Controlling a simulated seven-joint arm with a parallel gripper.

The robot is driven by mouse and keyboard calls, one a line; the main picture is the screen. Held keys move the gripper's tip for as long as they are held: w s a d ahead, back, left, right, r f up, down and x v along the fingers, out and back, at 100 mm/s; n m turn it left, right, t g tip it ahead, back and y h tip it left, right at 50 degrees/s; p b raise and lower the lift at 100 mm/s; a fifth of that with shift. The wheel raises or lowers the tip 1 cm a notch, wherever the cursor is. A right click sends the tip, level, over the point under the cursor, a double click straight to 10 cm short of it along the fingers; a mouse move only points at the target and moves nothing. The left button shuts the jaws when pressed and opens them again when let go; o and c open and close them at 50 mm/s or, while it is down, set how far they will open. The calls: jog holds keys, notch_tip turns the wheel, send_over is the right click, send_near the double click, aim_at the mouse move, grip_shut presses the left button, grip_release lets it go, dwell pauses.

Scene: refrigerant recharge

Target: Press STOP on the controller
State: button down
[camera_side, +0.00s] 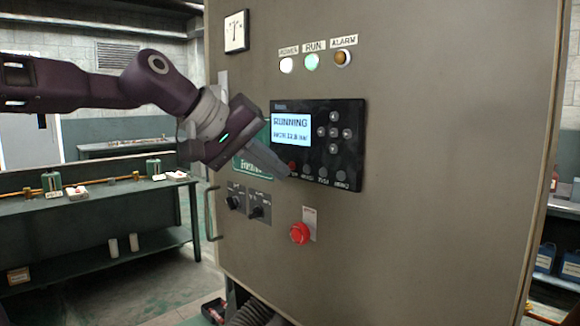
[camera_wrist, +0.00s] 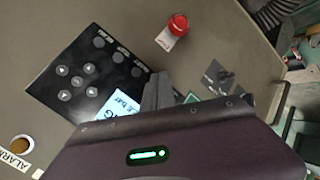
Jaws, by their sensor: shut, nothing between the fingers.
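The black controller (camera_side: 350,150) is mounted on the cabinet door, and its lit screen (camera_side: 292,130) reads RUNNING. A row of round buttons runs along its lower edge.
A red mushroom button (camera_side: 299,233) stands out below the controller. Two black rotary switches (camera_side: 246,206) sit to its left. The cabinet door (camera_side: 450,170) is bare to the right.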

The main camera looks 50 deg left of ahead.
jog(key=shift+w, duration=0.35)
dwell(0.6)
jog(key=shift+s, duration=0.75)
jog(key=s, duration=0.5)
dwell(0.5)
